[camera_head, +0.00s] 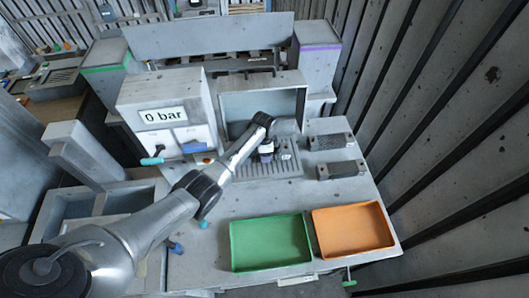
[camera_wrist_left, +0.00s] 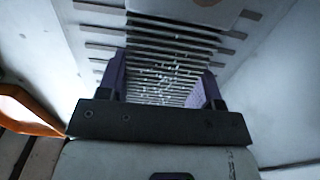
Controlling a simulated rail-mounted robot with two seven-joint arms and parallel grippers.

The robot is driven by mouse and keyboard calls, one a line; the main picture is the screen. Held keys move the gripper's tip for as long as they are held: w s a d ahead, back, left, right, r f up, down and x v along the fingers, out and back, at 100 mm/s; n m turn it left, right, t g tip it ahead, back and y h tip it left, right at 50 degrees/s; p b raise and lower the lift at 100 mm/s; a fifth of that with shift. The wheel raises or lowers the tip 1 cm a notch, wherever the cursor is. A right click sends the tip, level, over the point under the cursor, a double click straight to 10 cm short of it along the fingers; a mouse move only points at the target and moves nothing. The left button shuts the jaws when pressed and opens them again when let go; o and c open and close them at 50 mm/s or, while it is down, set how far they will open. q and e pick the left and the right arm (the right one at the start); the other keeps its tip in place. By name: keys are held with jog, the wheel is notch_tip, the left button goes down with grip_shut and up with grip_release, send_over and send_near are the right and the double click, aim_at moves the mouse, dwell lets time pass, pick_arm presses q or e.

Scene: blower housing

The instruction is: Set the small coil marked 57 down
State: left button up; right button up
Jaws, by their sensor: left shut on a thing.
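My left gripper (camera_head: 267,153) is low over the slotted grate (camera_head: 240,168) in front of the open grey housing (camera_head: 262,103). In the left wrist view its purple fingers (camera_wrist_left: 163,85) are closed on a narrow grey, speckled, finned piece, the small coil (camera_wrist_left: 163,72). The coil's fins blend with the grate slots behind, so its lower edge and any contact with the grate cannot be told. Its 57 mark is not readable. My right gripper is not in view.
Two dark finned blocks lie right of the grate, one behind (camera_head: 330,142) and one nearer (camera_head: 341,170). A green tray (camera_head: 270,243) and an orange tray (camera_head: 353,230) sit at the front.

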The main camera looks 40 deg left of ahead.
pick_arm(q)
jog(key=shift+f, duration=0.2)
jog(key=o, duration=1.2)
jog(key=shift+r, duration=0.1)
